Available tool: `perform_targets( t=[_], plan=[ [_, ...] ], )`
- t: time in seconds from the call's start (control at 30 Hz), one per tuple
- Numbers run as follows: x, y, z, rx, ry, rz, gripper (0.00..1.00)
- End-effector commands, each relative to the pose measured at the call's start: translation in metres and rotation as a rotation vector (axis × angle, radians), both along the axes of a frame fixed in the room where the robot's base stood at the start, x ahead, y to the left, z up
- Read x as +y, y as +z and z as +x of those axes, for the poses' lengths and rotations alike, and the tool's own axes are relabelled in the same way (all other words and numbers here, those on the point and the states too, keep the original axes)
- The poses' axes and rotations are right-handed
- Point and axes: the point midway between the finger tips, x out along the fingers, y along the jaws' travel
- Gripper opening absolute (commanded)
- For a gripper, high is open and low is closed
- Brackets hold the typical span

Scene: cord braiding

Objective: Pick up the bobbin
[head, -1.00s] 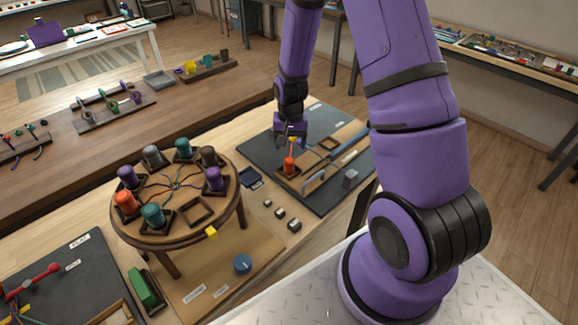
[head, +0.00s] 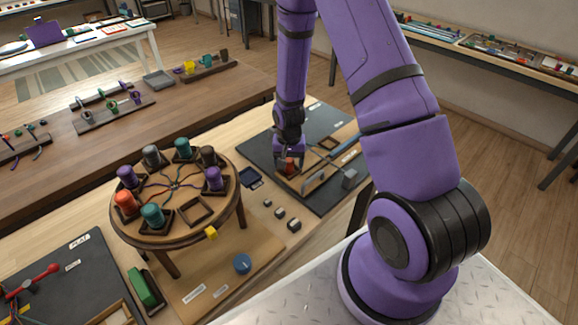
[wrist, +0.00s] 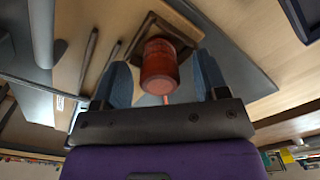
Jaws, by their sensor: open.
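The orange-red bobbin (head: 288,166) stands at the near left side of the dark mat at the right of the bench. In the wrist view the bobbin (wrist: 159,67) shows between the two blue-grey fingers, in front of a dark square holder frame (wrist: 150,30). My gripper (head: 289,158) is down around the bobbin, with fingers open on both sides. In the wrist view my gripper (wrist: 162,82) shows a gap between the bobbin and each finger. The bobbin's lower end is partly hidden in the head view.
A round braiding stand (head: 175,235) with several coloured bobbins and one empty square holder (head: 196,210) is left of the mat (head: 258,155). Small dark cubes (head: 280,213) sit in front.

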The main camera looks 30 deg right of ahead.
Motion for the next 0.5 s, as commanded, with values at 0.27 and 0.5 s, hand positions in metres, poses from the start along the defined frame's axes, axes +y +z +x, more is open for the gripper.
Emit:
perform_targets(
  t=[0.27, 0.5],
  plan=[
    [0.0000, 0.0002, -0.0001, 0.000, 0.000, 0.000, 0.19],
    [0.0000, 0.0003, -0.0001, 0.000, 0.000, 0.000, 0.12]
  ],
)
